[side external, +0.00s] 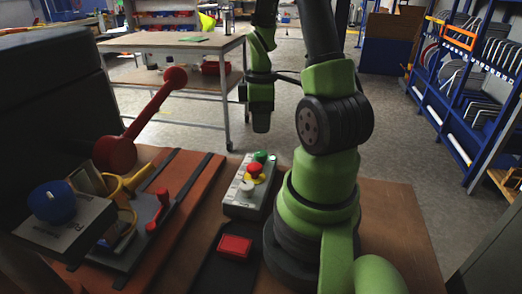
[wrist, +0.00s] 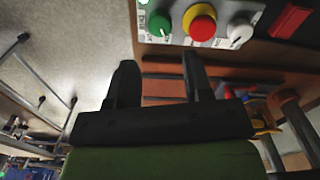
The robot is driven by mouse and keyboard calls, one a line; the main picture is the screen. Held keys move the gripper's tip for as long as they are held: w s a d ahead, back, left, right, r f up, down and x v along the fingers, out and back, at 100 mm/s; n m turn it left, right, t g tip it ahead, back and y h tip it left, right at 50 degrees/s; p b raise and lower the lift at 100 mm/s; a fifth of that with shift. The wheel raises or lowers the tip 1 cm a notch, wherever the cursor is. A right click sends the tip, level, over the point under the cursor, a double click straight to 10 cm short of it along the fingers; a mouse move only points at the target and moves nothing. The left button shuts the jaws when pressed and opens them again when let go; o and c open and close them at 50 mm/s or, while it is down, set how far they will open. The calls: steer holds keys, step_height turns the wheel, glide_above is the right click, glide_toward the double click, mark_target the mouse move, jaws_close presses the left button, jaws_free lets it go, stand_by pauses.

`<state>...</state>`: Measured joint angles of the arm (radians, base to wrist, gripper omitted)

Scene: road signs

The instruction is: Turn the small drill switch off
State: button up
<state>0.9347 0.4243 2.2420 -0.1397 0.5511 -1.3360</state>
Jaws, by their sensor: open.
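A grey control box (side external: 240,207) stands on the brown table, with a green knob (side external: 261,157), a red button (side external: 254,169) on a yellow base and a white knob (side external: 246,186). In the wrist view these are the green knob (wrist: 159,25), red button (wrist: 200,25) and white knob (wrist: 240,36). I cannot tell which control is the small drill switch; the labels are too small to read. My gripper (wrist: 158,60) is open and empty, its two dark fingers apart. It is clear of the controls, and in the side view hangs above and beyond the box.
A red rectangular switch (side external: 235,246) lies on a dark plate in front of the box. A machine with a red lever (side external: 154,118) and a blue knob (side external: 52,201) on a grey box fill the left. A workbench (side external: 170,41) and blue rack (side external: 448,95) stand behind.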

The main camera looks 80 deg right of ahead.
mark_target(261, 152)
step_height(261, 152, down, 9)
steer(key=shift+r, duration=0.1)
stand_by(0.3)
steer(key=c, duration=0.6)
steer(key=shift+c, duration=0.2)
steer(key=shift+m, duration=0.3)
steer(key=m, duration=0.5)
steer(key=shift+m, duration=0.3)
steer(key=m, duration=0.5)
steer(key=shift+m, duration=0.3)
